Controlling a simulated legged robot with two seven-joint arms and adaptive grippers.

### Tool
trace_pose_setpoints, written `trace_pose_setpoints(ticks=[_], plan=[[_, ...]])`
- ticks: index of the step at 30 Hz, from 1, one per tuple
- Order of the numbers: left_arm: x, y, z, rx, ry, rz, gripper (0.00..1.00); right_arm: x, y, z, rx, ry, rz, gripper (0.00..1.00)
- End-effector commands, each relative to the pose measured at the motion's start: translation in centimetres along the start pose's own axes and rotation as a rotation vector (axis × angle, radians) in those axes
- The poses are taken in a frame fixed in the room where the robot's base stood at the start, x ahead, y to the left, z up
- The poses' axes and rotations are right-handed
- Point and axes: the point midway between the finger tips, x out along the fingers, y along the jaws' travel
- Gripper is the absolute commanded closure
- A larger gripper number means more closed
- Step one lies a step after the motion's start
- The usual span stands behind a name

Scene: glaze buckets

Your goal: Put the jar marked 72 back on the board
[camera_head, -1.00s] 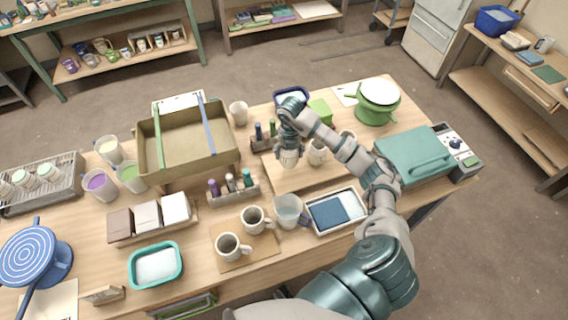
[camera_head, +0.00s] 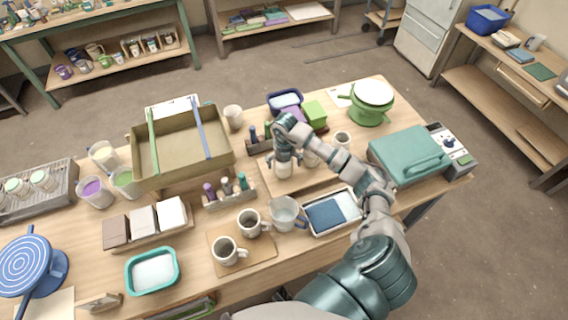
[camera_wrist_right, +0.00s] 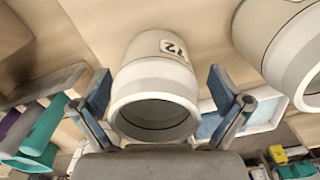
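The jar marked 72 (camera_wrist_right: 152,85) is pale with a grey-white rim, and its label shows in the right wrist view. In the head view the jar (camera_head: 284,171) appears upright on the wooden board (camera_head: 290,188). My right gripper (camera_wrist_right: 160,85) is around the jar, one finger on each side. A gap shows clearly on the right side and a narrow one on the left, so it looks open. In the head view my right gripper (camera_head: 284,160) partly hides the jar. My left gripper is out of view.
A similar jar (camera_wrist_right: 290,45) stands close beside it; another small jar (camera_head: 342,139) is farther right. A bottle rack (camera_head: 262,145) stands behind left. A glass jug (camera_head: 285,213) and a tray (camera_head: 349,211) are in front. A teal case (camera_head: 408,155) is to the right.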

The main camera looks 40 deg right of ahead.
Motion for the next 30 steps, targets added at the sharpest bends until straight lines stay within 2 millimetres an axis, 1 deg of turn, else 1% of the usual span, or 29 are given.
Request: trace_pose_setpoints(ticks=[5, 8, 11, 18, 21, 25, 27, 30], plan=[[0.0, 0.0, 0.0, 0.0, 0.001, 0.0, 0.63, -0.1, 0.1, -0.1, 0.0, -0.001, -0.001, 0.01], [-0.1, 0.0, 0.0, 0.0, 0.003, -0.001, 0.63, -0.7, 0.2, 0.0, 0.0, -0.003, 0.0, 0.01], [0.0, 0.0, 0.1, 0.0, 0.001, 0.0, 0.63, -2.0, 0.1, 0.0, 0.0, -0.004, 0.0, 0.01], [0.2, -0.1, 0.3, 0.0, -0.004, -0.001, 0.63, -7.5, 0.1, 0.1, -0.001, -0.005, 0.001, 0.01], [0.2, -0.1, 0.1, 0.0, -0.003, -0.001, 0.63, -9.5, 0.1, 0.1, 0.001, -0.004, 0.002, 0.01], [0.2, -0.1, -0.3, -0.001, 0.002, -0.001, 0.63, -11.3, 0.1, 0.1, 0.0, -0.002, 0.002, 0.01], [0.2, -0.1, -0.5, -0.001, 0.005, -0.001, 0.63, -11.8, 0.1, 0.0, 0.0, -0.002, 0.002, 0.01], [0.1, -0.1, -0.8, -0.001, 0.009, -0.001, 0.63, -12.2, 0.1, 0.0, 0.0, 0.0, 0.0, 0.01]])
